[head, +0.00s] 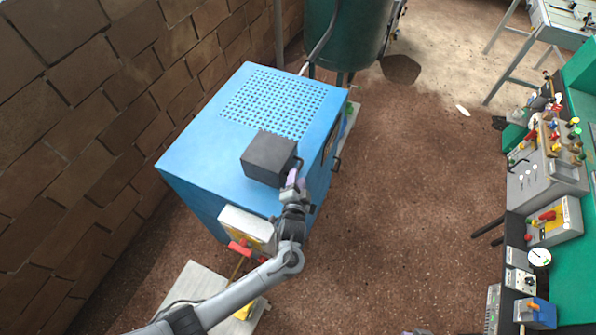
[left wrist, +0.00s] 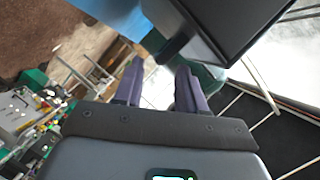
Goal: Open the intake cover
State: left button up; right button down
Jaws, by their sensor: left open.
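A dark grey box-shaped cover (head: 268,157), which I take to be the intake cover, sits on top of the blue machine (head: 195,170). A small dark handle shows at its right side. My left gripper (head: 293,177) is at the cover's right front side, close to the handle. In the left wrist view, the two purple fingers (left wrist: 157,82) are apart with nothing clearly between them. The dark cover (left wrist: 228,22) is just beyond them at the upper right. I cannot tell whether the fingers touch the handle. My right gripper is not in view.
A perforated grid lies behind the cover. A white box with a red handle (head: 240,248) is on the machine's front. A green tank (head: 345,35) stands behind. A bench with gauges and valves (head: 545,190) is at the right. The brown floor between is clear.

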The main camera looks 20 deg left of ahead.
pick_arm(q)
jog(key=shift+x, duration=1.95)
grip_shut()
